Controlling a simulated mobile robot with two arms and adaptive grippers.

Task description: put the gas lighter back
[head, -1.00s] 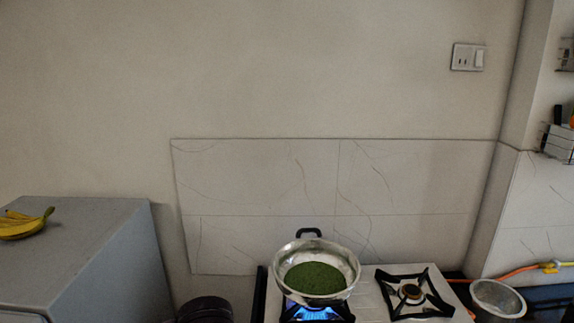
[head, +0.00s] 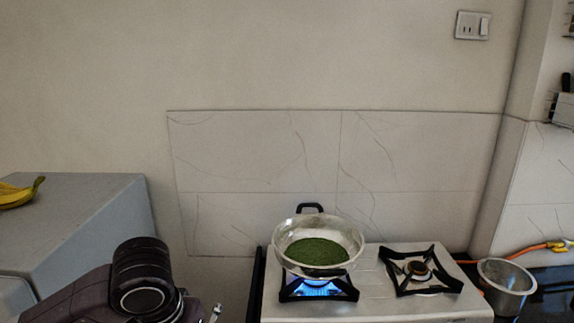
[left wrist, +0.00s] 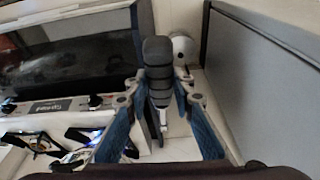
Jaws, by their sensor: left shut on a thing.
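The gas lighter (left wrist: 158,62) shows in the left wrist view as a dark, ribbed handle standing between the fingers. My left gripper (left wrist: 158,90) is shut on it. In the head view my left arm comes in at the lower left, and its gripper is mostly below the frame, with only a small metallic part showing. The lighter cannot be made out there. My right gripper is in neither view.
A white stove (head: 378,291) bears a pan of green food (head: 318,250) over a lit blue flame. A metal pot (head: 505,287) stands at its right. A grey cabinet (head: 85,225) with bananas (head: 20,193) stands left; its grey side (left wrist: 262,75) is close in the left wrist view.

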